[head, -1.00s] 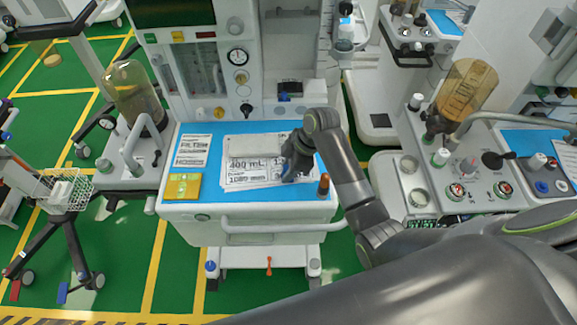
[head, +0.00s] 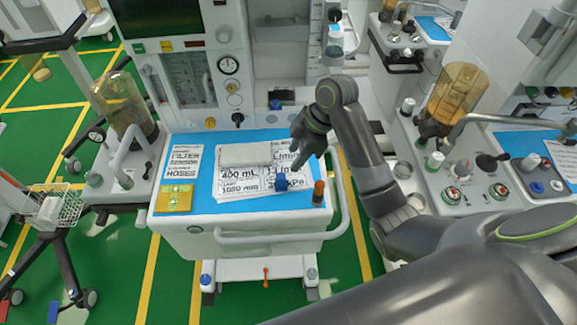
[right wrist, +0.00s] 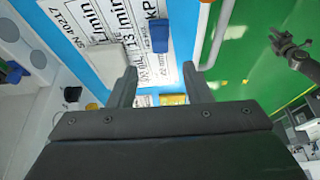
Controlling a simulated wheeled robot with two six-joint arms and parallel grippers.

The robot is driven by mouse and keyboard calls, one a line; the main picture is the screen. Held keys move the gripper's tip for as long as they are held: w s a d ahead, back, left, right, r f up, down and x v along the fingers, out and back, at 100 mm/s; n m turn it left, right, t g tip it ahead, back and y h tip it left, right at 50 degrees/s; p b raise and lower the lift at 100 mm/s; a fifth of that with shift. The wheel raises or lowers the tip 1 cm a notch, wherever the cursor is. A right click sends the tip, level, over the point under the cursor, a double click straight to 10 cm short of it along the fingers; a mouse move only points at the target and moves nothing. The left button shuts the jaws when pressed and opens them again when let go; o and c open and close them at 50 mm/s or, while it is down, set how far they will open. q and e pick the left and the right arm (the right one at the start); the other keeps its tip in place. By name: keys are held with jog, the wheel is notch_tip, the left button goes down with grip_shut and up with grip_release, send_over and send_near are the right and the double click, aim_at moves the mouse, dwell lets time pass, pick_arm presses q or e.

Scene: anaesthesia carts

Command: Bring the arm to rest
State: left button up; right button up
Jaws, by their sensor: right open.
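My right gripper (head: 299,158) is above the right part of the cart top (head: 200,230), its fingers pointing down toward the printed sheets. In the right wrist view its two fingers (right wrist: 160,80) stand apart with nothing between them. A small blue block (head: 281,182) is on the printed sheets (head: 240,185), in front of the gripper and apart from it; it also shows in the right wrist view (right wrist: 160,36) beyond the fingertips. My left gripper is not in view.
On the cart top are a yellow pad (head: 174,197), a grey pad (head: 246,154) and an orange-brown cylinder (head: 318,193). A white handle rail (head: 270,237) runs along the front. Machines with amber canisters (head: 455,97) stand at both sides. Green floor is open in front.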

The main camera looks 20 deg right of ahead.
jog(key=shift+v, duration=1.05)
